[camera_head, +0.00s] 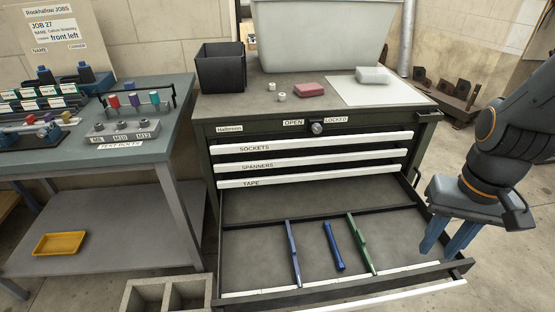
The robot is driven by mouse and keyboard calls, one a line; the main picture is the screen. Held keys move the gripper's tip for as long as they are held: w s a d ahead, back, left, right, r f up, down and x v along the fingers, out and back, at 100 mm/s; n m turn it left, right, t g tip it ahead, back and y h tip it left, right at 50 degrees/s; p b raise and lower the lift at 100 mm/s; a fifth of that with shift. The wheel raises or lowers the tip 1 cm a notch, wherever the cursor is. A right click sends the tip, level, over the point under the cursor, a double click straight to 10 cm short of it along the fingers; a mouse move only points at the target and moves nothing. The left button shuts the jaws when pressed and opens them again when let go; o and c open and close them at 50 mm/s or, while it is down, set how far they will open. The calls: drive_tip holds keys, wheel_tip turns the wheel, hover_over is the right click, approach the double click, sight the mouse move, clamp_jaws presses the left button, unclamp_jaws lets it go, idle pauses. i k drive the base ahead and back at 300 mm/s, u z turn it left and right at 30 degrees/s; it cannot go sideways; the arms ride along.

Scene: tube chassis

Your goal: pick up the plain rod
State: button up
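Three slim pieces lie apart in the open bottom drawer (265,277). On the left is a long, thin lavender-blue rod (292,254). In the middle is a shorter, thicker dark-blue piece (334,246) with wider ends. On the right is a long green rod (361,245) with a small bump along it. I cannot tell for sure which one is the plain rod. My gripper (444,247) points down at the drawer's right side, to the right of all three pieces. Its two blue fingers are apart, with nothing seen between them.
The cabinet top (235,105) carries a black bin (220,68), a red block (309,90) and a large pale tub (318,35). The SOCKETS, SPANNERS and TAPE drawers above are shut. A workbench (150,150) stands left. The drawer floor around the pieces is clear.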

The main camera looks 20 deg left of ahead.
sight(36, 127)
drive_tip(key=k, duration=0.65)
drive_tip(key=u, duration=0.65)
drive_tip(key=i, duration=0.55)
drive_tip(key=u, duration=1.25)
drive_tip(key=i, duration=0.55)
drive_tip(key=u, duration=1.3)
drive_tip(key=k, duration=1.2)
drive_tip(key=u, duration=0.95)
drive_tip(key=i, duration=2.3)
drive_tip(key=z, duration=1.05)
drive_tip(key=i, duration=1.1)
drive_tip(key=z, duration=0.9)
